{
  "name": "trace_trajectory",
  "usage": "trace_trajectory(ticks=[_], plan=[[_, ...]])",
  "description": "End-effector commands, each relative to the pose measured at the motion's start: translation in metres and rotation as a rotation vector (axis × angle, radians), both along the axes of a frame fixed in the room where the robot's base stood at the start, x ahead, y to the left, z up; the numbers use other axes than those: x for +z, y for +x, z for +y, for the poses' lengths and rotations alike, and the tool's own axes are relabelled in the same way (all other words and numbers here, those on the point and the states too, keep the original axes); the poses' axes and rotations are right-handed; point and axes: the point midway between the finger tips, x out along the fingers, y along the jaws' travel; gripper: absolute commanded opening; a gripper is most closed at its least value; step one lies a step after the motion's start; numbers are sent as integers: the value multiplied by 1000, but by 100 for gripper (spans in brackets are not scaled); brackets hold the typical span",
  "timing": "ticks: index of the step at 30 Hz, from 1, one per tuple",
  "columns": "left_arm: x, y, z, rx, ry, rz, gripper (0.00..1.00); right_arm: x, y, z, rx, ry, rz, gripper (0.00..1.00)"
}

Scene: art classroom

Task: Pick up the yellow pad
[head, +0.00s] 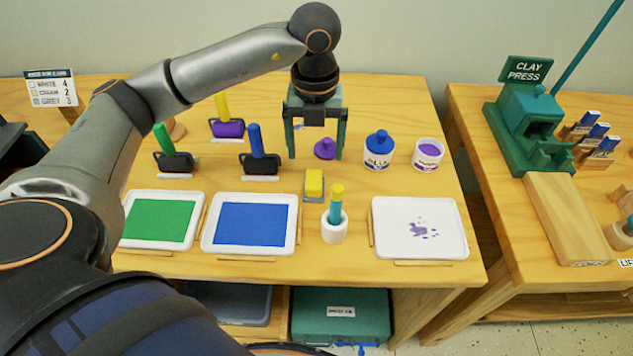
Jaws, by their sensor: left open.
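The yellow pad (315,183) is a small yellow block resting on a grey base near the middle of the wooden table (390,100). My left gripper (316,153) points down, open, with its two green fingers apart. It is beyond the pad in the head view, and nothing is gripped. A purple lid (325,148) shows between the fingers, seemingly on the table; I cannot tell its exact distance from them. My right gripper is not in view.
A white cup with a yellow-topped stick (335,222) stands close to the pad. Trays of green (160,219) and blue (249,224) paint lie left, a purple-stained tray (419,228) right. Blue (377,152) and purple (428,155) jars stand behind. Rollers (259,160) stand left.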

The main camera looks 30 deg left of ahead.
Motion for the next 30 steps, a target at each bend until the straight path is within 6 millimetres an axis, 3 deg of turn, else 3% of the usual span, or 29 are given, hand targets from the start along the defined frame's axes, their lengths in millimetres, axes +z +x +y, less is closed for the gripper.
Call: trace_trajectory(ticks=[3, 11, 19, 29, 30], plan=[[-22, -1, 0, 0, 0, 4, 90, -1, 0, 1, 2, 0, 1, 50], [-43, -1, 0, 0, -1, 1, 90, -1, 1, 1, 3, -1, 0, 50], [-82, -6, 0, -1, -1, 2, 90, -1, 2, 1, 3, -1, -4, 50], [-89, -6, 0, -2, 0, -1, 90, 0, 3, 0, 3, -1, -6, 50], [-89, -6, 0, -1, -1, -1, 87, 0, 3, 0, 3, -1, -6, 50]])
